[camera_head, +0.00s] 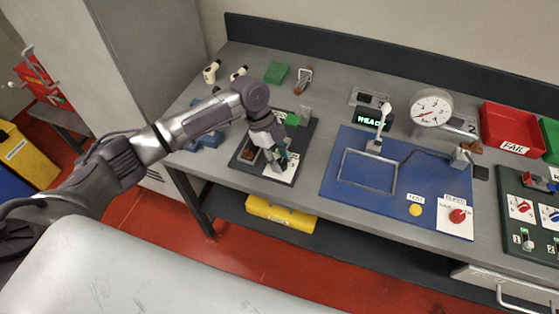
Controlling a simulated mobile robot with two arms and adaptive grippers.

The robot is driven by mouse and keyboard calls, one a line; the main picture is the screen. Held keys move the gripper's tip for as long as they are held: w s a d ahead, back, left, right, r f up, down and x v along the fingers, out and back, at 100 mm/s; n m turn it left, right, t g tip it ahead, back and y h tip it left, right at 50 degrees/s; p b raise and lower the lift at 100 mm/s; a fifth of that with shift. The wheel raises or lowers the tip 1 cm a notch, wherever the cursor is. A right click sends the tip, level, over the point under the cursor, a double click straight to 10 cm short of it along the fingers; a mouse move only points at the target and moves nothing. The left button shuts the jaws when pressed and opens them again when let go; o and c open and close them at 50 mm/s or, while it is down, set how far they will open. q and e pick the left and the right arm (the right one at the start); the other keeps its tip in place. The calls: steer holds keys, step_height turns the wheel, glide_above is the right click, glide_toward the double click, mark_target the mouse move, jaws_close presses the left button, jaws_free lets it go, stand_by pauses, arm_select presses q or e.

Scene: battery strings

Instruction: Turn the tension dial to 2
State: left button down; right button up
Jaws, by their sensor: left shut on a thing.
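My left gripper (278,164) points down over the dark board (251,164) at the left part of the bench. It is shut at a white card (292,151) with dark markings on that board. What sits between the fingers is mostly hidden by them; it appears to be the tension dial. The dial's pointer and setting cannot be read. My right gripper is not in view.
A blue board (335,187) with a metal frame, gauge (431,107), yellow button (416,210) and red knob (457,216) lies to the right. Red tray (513,130) and dark green panel (512,184) stand farther right. Green block (276,72) lies behind.

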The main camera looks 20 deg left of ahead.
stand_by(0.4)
arm_select(q)
steer(key=c, duration=0.8)
jaws_free()
steer(key=shift+r, duration=0.1)
steer(key=v, duration=1.2)
